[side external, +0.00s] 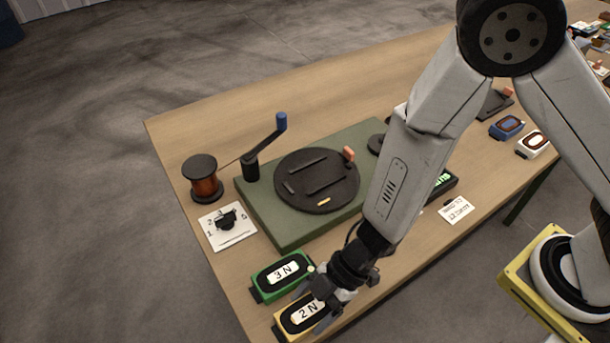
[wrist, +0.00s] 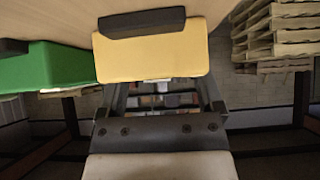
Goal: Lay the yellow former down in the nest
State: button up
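A yellow block labelled "2 N" (side external: 287,323), which looks like the yellow former, is at the near table edge in the side external view. My gripper (side external: 313,308) is over it, its fingers spread at either side of the label. In the wrist view the yellow block (wrist: 155,55) fills the top middle, with a dark piece along its far side. The finger links (wrist: 162,95) reach to its near edge. The tips are hidden, so I cannot tell whether they press on it. A black round plate (side external: 318,178) with raised bars, possibly the nest, sits on the green base (side external: 290,228).
A green block labelled "3 N" (side external: 280,277) lies close beside the yellow one. A crank (side external: 265,145) stands on the base's left corner. A copper wire spool (side external: 203,178) and a white card with a black part (side external: 227,225) are at the left. The table's back left is clear.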

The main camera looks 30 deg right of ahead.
aim_at(312, 308)
jog(key=shift+c, duration=1)
jog(key=shift+r, duration=0.15)
notch_tip(312, 308, up, 10)
dwell(0.7)
jog(key=w+d+r, duration=0.4)
jog(key=w+d, duration=0.1)
jog(key=d, duration=0.5)
jog(key=w+d+r, duration=0.4)
jog(key=w+d, duration=0.1)
jog(key=d, duration=0.6)
jog(key=shift+d, duration=0.15)
